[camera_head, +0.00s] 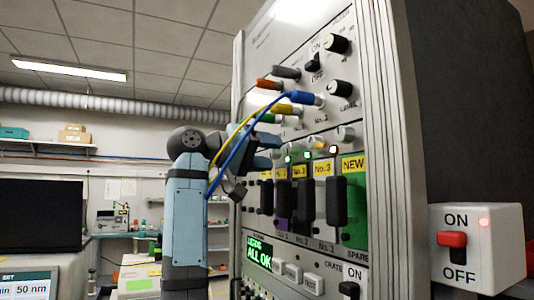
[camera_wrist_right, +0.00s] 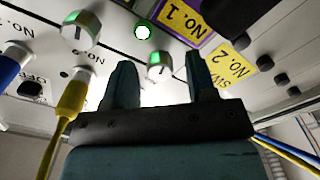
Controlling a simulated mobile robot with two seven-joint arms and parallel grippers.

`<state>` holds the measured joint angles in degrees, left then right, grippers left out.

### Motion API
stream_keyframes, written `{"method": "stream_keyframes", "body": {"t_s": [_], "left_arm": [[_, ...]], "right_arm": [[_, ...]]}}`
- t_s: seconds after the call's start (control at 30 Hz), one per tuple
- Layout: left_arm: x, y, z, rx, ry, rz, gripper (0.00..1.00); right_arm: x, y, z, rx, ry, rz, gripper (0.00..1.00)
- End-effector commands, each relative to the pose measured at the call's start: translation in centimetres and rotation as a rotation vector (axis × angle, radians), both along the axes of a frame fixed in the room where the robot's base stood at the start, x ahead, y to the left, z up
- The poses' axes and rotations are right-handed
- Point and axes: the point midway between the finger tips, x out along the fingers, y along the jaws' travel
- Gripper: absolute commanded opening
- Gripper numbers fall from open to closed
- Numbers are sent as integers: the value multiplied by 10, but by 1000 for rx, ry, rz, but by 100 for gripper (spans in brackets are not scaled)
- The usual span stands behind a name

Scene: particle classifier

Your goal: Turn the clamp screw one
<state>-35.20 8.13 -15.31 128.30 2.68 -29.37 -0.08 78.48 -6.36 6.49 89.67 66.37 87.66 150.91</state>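My right gripper (camera_head: 270,150) is at the front panel of the tall rack (camera_head: 395,130), just left of the row of small silver knobs. In the right wrist view my right gripper (camera_wrist_right: 159,60) is open, with one finger on each side of a silver knob with a green mark (camera_wrist_right: 160,68). I cannot tell whether the fingers touch it. A second silver knob (camera_wrist_right: 80,32) is to the left. A purple-framed No. 1 label (camera_wrist_right: 186,20) and a yellow No. 2 label (camera_wrist_right: 229,68) are nearby. I cannot read which knob is clamp screw one. My left gripper is not in view.
A blue cable (camera_head: 255,122) and a yellow cable (camera_head: 236,130) hang from the panel across my right arm. Black module handles (camera_head: 336,200) stick out below the knobs. A switch box (camera_head: 478,245) with a red rocker is at the right. A green screen (camera_head: 259,252) reads ALL OK.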

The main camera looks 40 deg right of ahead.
Motion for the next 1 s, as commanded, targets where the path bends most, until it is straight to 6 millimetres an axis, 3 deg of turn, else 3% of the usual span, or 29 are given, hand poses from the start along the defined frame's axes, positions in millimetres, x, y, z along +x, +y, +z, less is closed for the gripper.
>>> {"method": "stream_keyframes", "body": {"t_s": [0.27, 0.7, 1.0], "left_arm": [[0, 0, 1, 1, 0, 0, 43], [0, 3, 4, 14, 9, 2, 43], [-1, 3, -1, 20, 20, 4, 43]], "right_arm": [[3, 8, 1, 0, 1, 2, 52], [31, 96, 2, -1, 2, 3, 52], [41, 130, 0, 0, 1, 1, 52]]}}
